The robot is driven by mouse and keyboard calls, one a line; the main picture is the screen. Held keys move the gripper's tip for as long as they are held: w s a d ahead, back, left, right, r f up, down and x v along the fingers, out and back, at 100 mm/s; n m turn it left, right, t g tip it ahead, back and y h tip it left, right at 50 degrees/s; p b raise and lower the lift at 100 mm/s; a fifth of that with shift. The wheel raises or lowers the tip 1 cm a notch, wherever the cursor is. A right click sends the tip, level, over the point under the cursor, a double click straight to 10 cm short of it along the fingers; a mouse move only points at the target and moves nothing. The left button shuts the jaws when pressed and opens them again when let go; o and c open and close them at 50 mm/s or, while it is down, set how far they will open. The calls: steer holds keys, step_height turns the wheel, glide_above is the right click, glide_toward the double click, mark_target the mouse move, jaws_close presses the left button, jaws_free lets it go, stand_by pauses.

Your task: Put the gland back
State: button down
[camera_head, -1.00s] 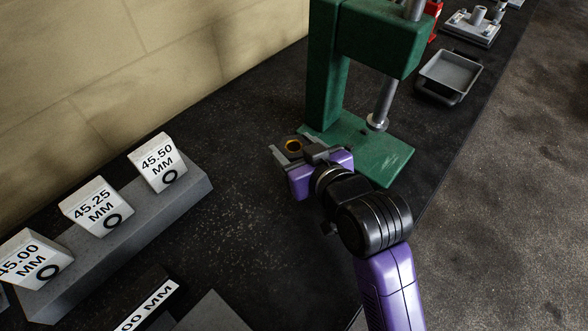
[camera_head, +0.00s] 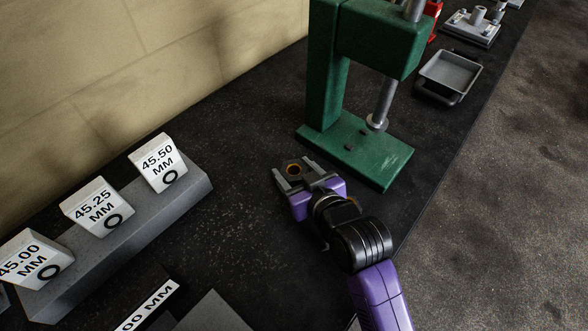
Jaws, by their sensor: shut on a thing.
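My gripper (camera_head: 296,174) is at the centre of the head view, left of the green press's base.
The green press (camera_head: 325,85) with a steel ram (camera_head: 383,100) stands just behind and right. A grey rack (camera_head: 150,222) of labelled size blocks is at left, with a 45.50 MM block (camera_head: 157,162) nearest. A grey tray (camera_head: 449,75) sits far right. Dark bench between is clear.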

steer(key=shift+s+f+b, duration=0.15)
steer(key=shift+f+b, duration=0.2)
steer(key=shift+f, duration=0.35)
steer(key=shift+c, duration=2.2)
jaws_free()
steer(key=shift+s+f, duration=0.1)
steer(key=shift+f, duration=0.15)
steer(key=shift+r, duration=0.1)
steer(key=shift+d+r+p, duration=0.1)
steer(key=shift+r+p, duration=0.2)
steer(key=shift+r, duration=0.2)
steer(key=v, duration=0.7)
steer(key=r+b+v, duration=0.1)
steer(key=v, duration=0.3)
steer(key=shift+s+r, duration=0.2)
